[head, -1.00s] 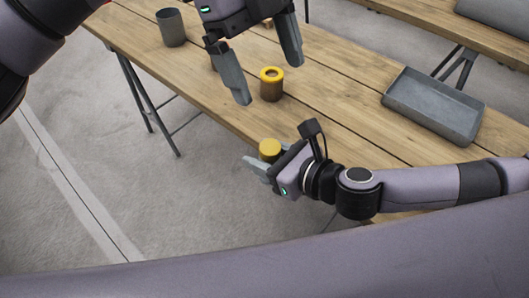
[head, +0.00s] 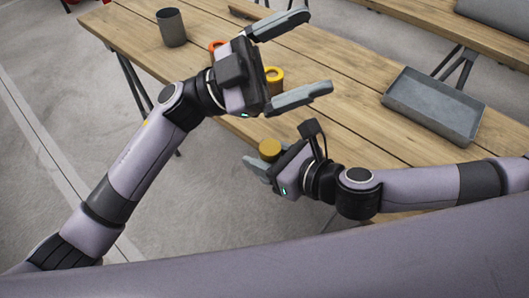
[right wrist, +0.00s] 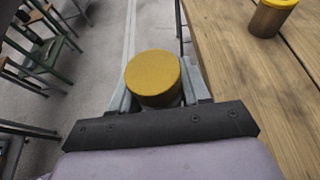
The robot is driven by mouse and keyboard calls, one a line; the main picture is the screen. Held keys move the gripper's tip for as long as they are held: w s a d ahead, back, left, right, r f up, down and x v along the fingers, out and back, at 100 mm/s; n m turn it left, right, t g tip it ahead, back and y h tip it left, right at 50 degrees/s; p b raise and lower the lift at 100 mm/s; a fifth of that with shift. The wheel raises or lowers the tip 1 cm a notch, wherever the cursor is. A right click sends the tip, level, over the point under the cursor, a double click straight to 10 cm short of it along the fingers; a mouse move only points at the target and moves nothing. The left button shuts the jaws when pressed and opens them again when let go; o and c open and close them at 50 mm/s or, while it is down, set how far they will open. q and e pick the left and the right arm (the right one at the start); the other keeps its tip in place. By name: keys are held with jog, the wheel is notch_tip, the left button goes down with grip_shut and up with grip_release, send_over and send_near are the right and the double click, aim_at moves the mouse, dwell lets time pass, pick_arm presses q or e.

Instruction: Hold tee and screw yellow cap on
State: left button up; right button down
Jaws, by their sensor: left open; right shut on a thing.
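The yellow cap (head: 270,149) is a short round piece in my right gripper (head: 258,166), held beside the table's near edge. The right wrist view shows the cap (right wrist: 153,76) between the two fingers, its flat round face toward the camera. My left gripper (head: 320,50) is open and empty above the table, its fingers spread and pointing right. A brown cylinder with a yellow ring top (head: 275,74) stands on the table, partly hidden behind the left gripper; it also shows in the right wrist view (right wrist: 272,17). I cannot tell whether it is the tee.
A grey cup (head: 172,28) stands at the table's far left. An orange-red ringed piece (head: 214,45) is mostly hidden behind my left wrist. A grey tray (head: 437,105) lies at the right. The wooden table (head: 350,115) is bare between tray and grippers.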

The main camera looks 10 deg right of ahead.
pick_arm(q)
jog(key=w+a+f+n+t+y, duration=0.3)
jog(key=a+f+n+t+y, duration=0.3)
jog(key=a+f+n+t, duration=0.35)
jog(key=w+a+f+n+t+y, duration=0.4)
jog(key=a+f+n+t+y, duration=0.3)
jog(key=n+t, duration=0.5)
jog(key=s+a+f+g+y, duration=0.2)
jog(key=s+a+f, duration=0.2)
jog(key=f, duration=0.4)
jog(key=s+a+f+n+g+y, duration=0.1)
jog(key=s+a+f+g+y, duration=0.1)
jog(key=s+a+f, duration=0.3)
jog(key=s+a+f+n+g+y, duration=0.1)
jog(key=s+a+f+g+y, duration=0.2)
jog(key=s+f, duration=0.5)
notch_tip(320, 180, down, 3)
jog(key=shift+a+r+y, duration=0.1)
jog(key=shift+a+y, duration=0.4)
jog(key=shift+a, duration=0.3)
pick_arm(e)
jog(key=shift+r, duration=0.1)
jog(key=shift+d, duration=0.1)
